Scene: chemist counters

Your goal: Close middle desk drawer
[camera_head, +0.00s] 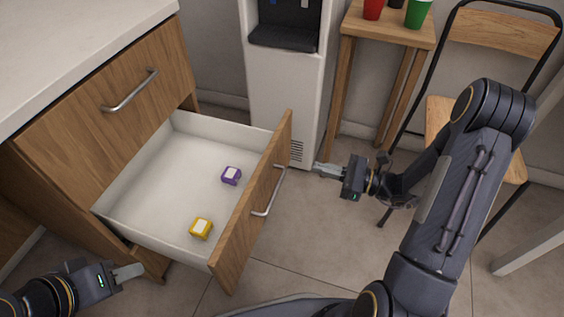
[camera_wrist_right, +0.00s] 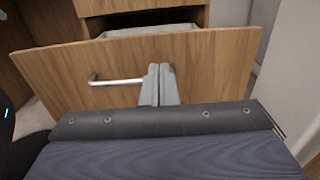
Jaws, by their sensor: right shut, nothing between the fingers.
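The middle desk drawer is pulled well out of the wooden desk, with its wooden front (camera_head: 250,215) facing right and its white inside showing. Its silver handle (camera_head: 271,192) is on the front. A purple box (camera_head: 231,175) and a yellow box (camera_head: 201,228) lie inside. My right gripper (camera_head: 316,168) is shut and empty, to the right of the front near its far end. In the right wrist view its fingers (camera_wrist_right: 158,85) point at the drawer front (camera_wrist_right: 205,65), right of the handle (camera_wrist_right: 116,82); contact cannot be told.
A closed upper drawer (camera_head: 110,110) with a handle sits above, under the pale countertop (camera_head: 70,45). A white water dispenser (camera_head: 282,85) stands behind the open drawer. A wooden stand (camera_head: 390,30) with cups and a folding chair (camera_head: 500,35) are at the back right.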

